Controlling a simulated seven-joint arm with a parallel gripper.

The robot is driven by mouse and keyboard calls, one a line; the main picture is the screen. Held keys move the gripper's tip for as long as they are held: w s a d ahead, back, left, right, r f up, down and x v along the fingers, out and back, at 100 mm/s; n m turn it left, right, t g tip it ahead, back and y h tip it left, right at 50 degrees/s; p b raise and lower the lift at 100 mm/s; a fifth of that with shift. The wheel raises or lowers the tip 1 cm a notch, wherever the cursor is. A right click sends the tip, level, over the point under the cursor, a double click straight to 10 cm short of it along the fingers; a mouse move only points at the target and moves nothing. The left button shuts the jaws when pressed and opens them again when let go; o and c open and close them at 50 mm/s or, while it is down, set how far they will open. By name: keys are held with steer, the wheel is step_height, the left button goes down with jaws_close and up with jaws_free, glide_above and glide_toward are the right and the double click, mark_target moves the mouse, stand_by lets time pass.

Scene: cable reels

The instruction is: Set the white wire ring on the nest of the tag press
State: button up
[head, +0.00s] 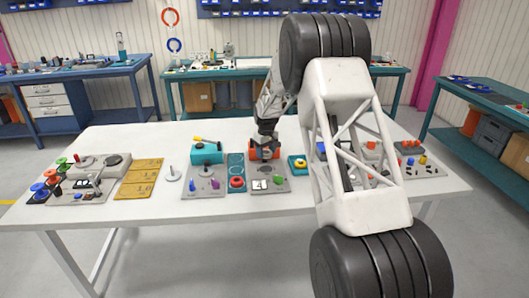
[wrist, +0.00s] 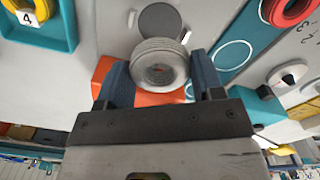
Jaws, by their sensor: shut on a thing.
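My gripper (wrist: 160,72) is shut on the white wire ring (wrist: 158,62), a pale grey-white coil held between two blue fingers. In the head view my gripper (head: 265,148) is over the back part of a grey board in the middle of the table. The tag press appears to be this grey board (head: 257,185) with an orange part (wrist: 110,78) behind the fingers. A dark grey disc (wrist: 160,19), which looks like its nest, lies just beyond the ring in the wrist view. The ring covers part of it; I cannot tell the height between them.
A teal strip (head: 236,162) with a red ring (head: 237,182) lies left of the board. A teal machine (head: 206,152) with a yellow handle stands farther left. A small teal tray (head: 298,162) is on the right. The table's front left (head: 150,215) is clear.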

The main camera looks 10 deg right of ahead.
steer(key=shift+f, duration=0.1)
glide_above(266, 169)
steer(key=shift+f, duration=2.2)
steer(key=shift+f, duration=0.2)
steer(key=shift+f, duration=0.75)
steer(key=o, duration=1)
steer(key=shift+r, duration=4)
